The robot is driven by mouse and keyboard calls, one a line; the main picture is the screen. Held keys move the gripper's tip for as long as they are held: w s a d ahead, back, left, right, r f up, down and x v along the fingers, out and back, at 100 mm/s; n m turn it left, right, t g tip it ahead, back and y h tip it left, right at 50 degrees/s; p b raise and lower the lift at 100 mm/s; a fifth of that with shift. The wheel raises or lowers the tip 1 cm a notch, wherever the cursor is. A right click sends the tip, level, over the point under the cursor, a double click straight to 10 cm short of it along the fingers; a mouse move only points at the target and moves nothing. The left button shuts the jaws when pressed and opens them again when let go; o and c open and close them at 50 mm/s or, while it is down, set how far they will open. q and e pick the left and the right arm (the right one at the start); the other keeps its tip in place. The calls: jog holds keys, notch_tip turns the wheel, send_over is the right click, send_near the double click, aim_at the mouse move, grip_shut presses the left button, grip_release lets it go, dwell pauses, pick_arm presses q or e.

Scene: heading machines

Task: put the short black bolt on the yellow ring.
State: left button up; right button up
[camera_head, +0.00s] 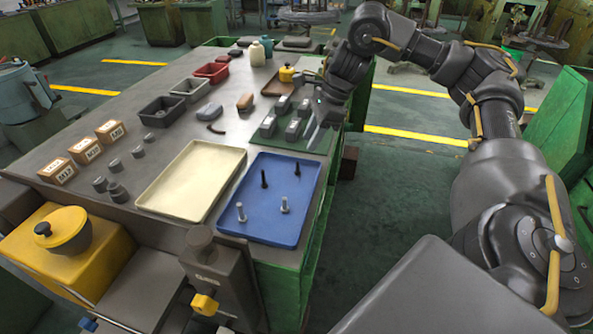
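Two black bolts stand upright in the blue tray (257,220): one at the left (264,180) and one at the right (297,170). The right one looks a little shorter, but the difference is small. I cannot make out a clear yellow ring; a small yellow object (286,74) sits by the brown tray at the far right of the table. My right gripper (313,137) hangs over the table's right side, beside the green plate and beyond the blue tray, apart from the bolts. I cannot tell its opening. My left gripper is out of view.
Two silver bolts (241,212) (284,205) stand in the blue tray's near part. An empty cream tray (192,181) lies to its left. A green plate (268,142) with grey blocks is behind. Labelled boxes (58,171) and dark bins (165,111) stand left.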

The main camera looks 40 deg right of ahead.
aim_at(297, 162)
jog(key=shift+b+x, duration=0.65)
jog(key=shift+x, duration=1.65)
jog(key=x, duration=0.4)
jog(key=shift+w, duration=0.3)
jog(key=shift+f, duration=0.25)
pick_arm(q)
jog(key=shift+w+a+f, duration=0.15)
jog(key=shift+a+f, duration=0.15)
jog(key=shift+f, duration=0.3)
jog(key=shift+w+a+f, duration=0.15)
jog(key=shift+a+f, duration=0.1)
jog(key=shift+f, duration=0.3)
pick_arm(e)
jog(key=shift+a, duration=0.1)
grip_shut()
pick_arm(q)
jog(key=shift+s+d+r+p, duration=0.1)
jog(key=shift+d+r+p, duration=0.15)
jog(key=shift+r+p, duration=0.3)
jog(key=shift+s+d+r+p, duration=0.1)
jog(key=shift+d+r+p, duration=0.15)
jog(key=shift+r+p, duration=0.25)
pick_arm(e)
notch_tip(297, 162, up, 10)
